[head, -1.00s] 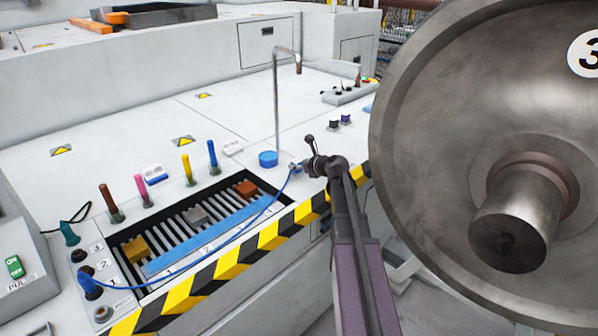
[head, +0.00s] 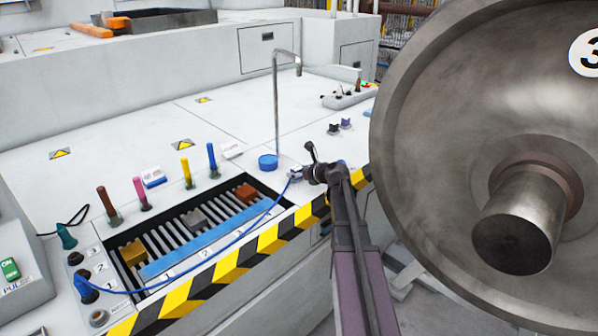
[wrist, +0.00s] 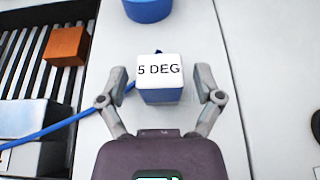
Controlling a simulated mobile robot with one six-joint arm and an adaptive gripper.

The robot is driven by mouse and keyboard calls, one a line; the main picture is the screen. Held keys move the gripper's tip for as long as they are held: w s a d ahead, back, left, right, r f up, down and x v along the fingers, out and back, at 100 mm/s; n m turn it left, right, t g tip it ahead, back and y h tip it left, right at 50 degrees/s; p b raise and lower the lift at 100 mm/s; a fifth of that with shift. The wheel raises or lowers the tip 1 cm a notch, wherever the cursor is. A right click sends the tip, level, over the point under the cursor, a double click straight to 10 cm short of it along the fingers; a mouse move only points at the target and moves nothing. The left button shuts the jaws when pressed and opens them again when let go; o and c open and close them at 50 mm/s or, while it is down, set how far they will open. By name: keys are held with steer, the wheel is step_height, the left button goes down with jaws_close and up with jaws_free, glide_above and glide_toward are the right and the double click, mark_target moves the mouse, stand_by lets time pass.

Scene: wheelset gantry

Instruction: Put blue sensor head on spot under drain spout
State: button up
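A small block with a white top marked "5 DEG" and a blue body (wrist: 160,80) sits between the fingers of my gripper (wrist: 158,88) in the wrist view. Gaps show on both sides, so the fingers are open around it and not touching it. In the head view the block (head: 295,172) is at the end of a blue cable (head: 215,255), beside my gripper (head: 308,174). The drain spout (head: 276,95) is a bent metal pipe, its mouth above the block's area. A blue round piece (head: 268,161) stands by the pipe's foot. I cannot see a marked spot.
A slatted recess (head: 190,235) with brown and grey blocks lies left of the gripper, behind a yellow-black striped edge (head: 235,275). Several coloured handles (head: 187,172) stand behind it. A big metal wheel (head: 430,130) fills the right. The white bench top behind the spout is mostly clear.

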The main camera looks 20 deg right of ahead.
steer(key=shift+r, duration=0.15)
steer(key=shift+s+d+r+p, duration=0.1)
steer(key=shift+s+r+p, duration=0.05)
steer(key=shift+s+p, duration=0.15)
steer(key=p+v, duration=0.4)
steer(key=v, duration=0.6)
steer(key=shift+s+r, duration=0.2)
steer(key=shift+s+d+r, duration=0.1)
steer(key=shift+s+d, duration=0.1)
steer(key=shift+s, duration=0.2)
stand_by(0.8)
